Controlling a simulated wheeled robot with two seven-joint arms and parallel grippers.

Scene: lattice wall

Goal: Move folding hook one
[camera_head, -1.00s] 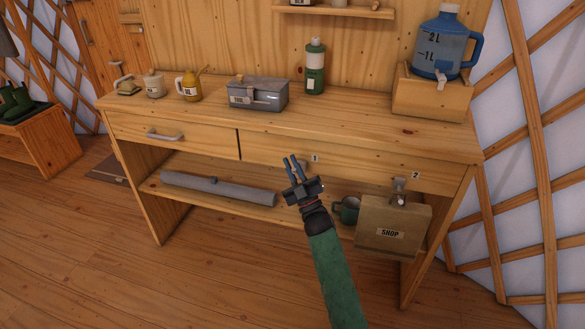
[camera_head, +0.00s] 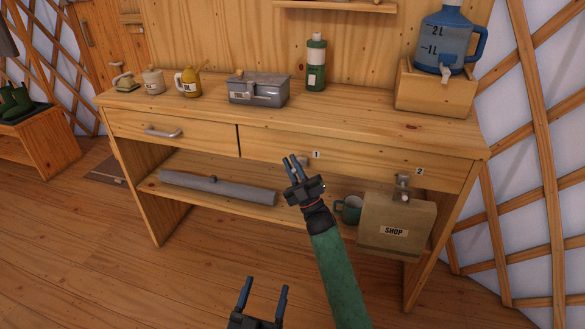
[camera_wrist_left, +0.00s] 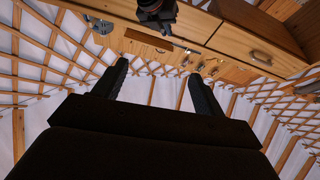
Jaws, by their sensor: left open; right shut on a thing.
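My left gripper (camera_head: 264,288) is open and empty at the bottom of the head view, below and apart from the hook. Its two spread fingers also show in the left wrist view (camera_wrist_left: 157,80), with nothing between them.
A tan "SHOP" bag (camera_head: 395,225) hangs from hook two (camera_head: 402,184). A green mug (camera_head: 349,209) and a grey roll (camera_head: 217,187) are on the lower shelf. A toolbox (camera_head: 258,89) stands on the desk (camera_head: 350,123). The floor in front is clear.

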